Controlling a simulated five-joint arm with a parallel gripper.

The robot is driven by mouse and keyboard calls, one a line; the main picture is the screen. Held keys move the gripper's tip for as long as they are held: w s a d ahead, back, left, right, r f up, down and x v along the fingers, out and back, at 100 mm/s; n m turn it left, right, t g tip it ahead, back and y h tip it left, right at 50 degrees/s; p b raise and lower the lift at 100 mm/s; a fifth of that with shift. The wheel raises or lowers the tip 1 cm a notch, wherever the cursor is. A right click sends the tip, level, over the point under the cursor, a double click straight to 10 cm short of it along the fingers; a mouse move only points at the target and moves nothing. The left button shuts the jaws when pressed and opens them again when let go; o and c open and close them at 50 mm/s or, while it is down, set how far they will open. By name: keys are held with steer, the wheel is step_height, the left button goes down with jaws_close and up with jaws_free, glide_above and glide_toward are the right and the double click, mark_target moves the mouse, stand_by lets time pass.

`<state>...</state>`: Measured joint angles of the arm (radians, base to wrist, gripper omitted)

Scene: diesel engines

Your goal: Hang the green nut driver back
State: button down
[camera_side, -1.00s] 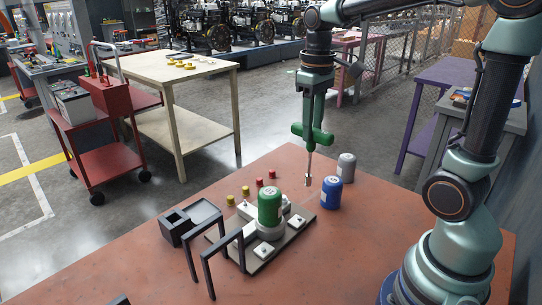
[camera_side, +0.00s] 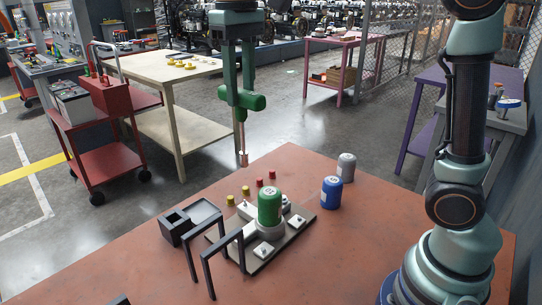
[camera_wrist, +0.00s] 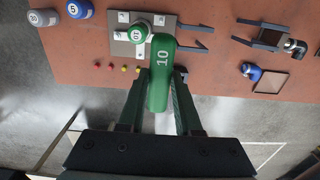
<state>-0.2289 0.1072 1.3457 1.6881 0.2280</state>
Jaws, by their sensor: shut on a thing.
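The green nut driver (camera_side: 250,100) has a T-shaped handle, and its metal shaft points down in the side view. Its handle, marked 10 (camera_wrist: 160,72), lies between the fingers in the wrist view. My gripper (camera_side: 238,88) is shut on the handle and holds the driver in the air, above and behind the fixture plate as the side view sees it. Two black bar frames (camera_side: 207,272) stand at the plate's front left; their bars also show in the wrist view (camera_wrist: 192,46). The shaft is hidden in the wrist view.
A green canister (camera_side: 270,207) stands on the dark plate (camera_side: 250,262). A blue canister (camera_side: 332,192) and a grey one (camera_side: 346,167) stand to its right. Red and yellow pegs (camera_side: 245,191) and a black box (camera_side: 177,228) are nearby. A blue-ended item (camera_wrist: 250,71) lies beside another dark frame (camera_wrist: 262,39).

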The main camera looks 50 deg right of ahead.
steer(key=a, duration=1)
step_height(320, 180, down, 21)
steer(key=shift+s+r, duration=0.2)
steer(key=shift+s, duration=0.25)
stand_by(0.7)
steer(key=shift+a+f, duration=0.1)
steer(key=shift+f, duration=0.6)
stand_by(0.6)
steer(key=c, duration=0.5)
jaws_free()
steer(key=o, duration=0.3)
steer(key=shift+o, duration=0.2)
